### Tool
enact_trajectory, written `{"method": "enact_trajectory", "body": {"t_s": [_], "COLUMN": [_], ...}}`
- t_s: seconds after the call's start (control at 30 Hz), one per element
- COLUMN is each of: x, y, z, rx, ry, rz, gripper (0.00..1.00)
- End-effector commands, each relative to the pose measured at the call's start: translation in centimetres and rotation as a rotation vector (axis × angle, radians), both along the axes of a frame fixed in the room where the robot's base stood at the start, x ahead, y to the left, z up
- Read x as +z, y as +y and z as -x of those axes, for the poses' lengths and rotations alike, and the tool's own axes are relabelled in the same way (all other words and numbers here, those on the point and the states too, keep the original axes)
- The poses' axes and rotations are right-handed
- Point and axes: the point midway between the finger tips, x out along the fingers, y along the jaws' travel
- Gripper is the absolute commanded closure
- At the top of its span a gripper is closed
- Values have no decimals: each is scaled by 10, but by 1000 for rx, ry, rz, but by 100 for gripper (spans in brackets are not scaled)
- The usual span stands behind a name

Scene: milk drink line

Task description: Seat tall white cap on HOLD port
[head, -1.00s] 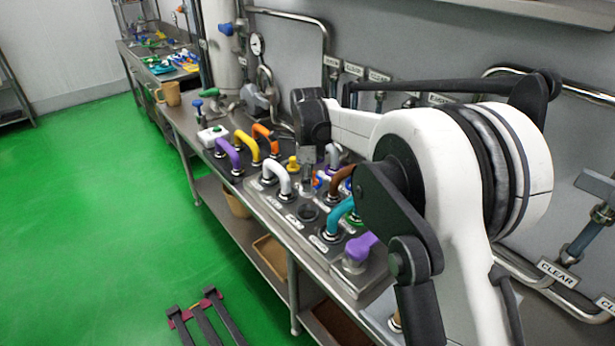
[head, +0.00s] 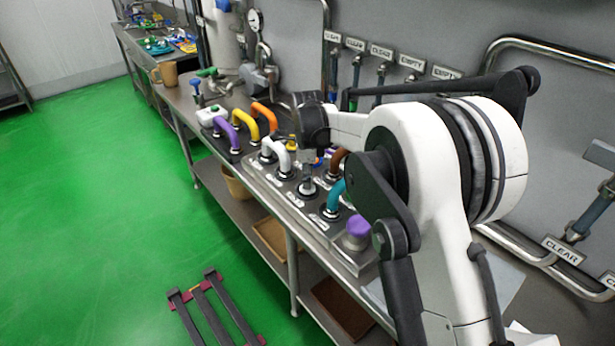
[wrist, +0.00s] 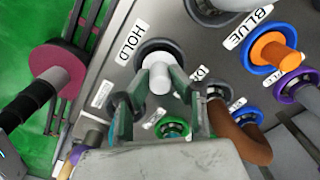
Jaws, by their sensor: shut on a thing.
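The tall white cap (wrist: 159,77) is a plain white cylinder between my gripper's fingers in the wrist view. My gripper (wrist: 160,92) is shut on it. The cap's far end overlaps the dark ring of the HOLD port (wrist: 146,49), beside the HOLD label (wrist: 124,42). I cannot tell how deep the cap sits in the ring. In the head view my gripper (head: 308,178) points down over a dark port ring (head: 307,191) on the grey panel, and the cap is hidden or too small to make out.
A white bent pipe (head: 280,152), a teal pipe (head: 334,194) and a brown pipe (head: 336,160) stand close around my gripper. A purple knob (head: 358,227) is at the panel's near end. In the wrist view an orange piece (wrist: 272,54) stands in a blue ring.

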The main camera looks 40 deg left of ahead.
Motion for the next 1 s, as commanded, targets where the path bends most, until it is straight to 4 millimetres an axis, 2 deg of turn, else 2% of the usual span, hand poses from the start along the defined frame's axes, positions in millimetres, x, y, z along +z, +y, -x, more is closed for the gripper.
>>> {"method": "enact_trajectory", "body": {"t_s": [0.47, 0.5, 0.63, 0.87, 1.0], "x": [-6, -6, -6, -5, 1], "y": [0, 0, 0, 0, 0], "z": [0, 0, 0, 0, 0], "rx": [0, 0, 0, 0, 0], "ry": [0, 0, 0, 0, 0], "rz": [0, 0, 0, 0, 0], "gripper": [100, 75, 58, 58, 58]}}
